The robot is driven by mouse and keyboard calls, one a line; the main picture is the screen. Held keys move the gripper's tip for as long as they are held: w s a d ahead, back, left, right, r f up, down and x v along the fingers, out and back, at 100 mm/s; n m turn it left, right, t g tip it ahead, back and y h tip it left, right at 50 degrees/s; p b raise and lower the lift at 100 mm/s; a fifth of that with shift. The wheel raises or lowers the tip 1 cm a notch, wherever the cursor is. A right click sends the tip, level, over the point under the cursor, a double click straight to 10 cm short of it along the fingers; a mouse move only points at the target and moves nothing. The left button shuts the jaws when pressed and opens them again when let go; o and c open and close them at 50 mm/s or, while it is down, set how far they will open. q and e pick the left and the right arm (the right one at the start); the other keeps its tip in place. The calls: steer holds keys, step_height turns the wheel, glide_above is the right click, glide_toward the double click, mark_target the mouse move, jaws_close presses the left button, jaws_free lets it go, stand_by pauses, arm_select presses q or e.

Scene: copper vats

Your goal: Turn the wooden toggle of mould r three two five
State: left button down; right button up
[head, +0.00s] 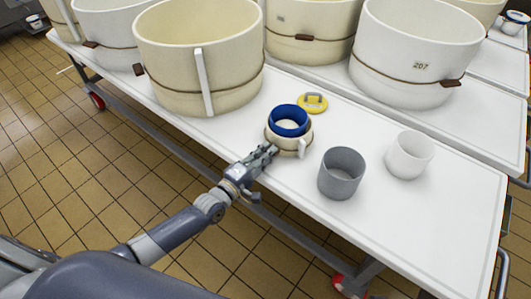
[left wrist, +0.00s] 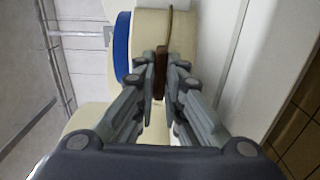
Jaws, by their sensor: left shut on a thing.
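A small cream mould (head: 302,134) with a blue ring (head: 288,116) in its top stands near the front edge of the white table. No number can be read on it. In the left wrist view the mould (left wrist: 182,40) shows its cord and brown wooden toggle (left wrist: 160,75). My left gripper (head: 268,153) reaches the mould's front side. In the left wrist view its fingertips (left wrist: 160,78) are shut on the toggle from both sides. In the head view the fingers hide the toggle. My right gripper is not in view.
A grey cup (head: 341,174) and a white cup (head: 409,155) stand right of the mould. A yellow ring-like piece (head: 313,103) lies behind it. Large moulds with cords and toggles stand behind, one marked 207 (head: 415,50). The white table (head: 440,215) has bare room at the front right.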

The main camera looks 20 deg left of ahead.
arm_select(q)
steer(key=shift+m, duration=0.4)
steer(key=shift+m+p, duration=0.4)
steer(key=shift+m, duration=1.1)
steer(key=m+p, duration=0.2)
steer(key=m, duration=0.3)
steer(key=shift+m, duration=0.3)
steer(key=m+p, duration=0.1)
steer(key=m, duration=0.3)
steer(key=shift+m, duration=2.2)
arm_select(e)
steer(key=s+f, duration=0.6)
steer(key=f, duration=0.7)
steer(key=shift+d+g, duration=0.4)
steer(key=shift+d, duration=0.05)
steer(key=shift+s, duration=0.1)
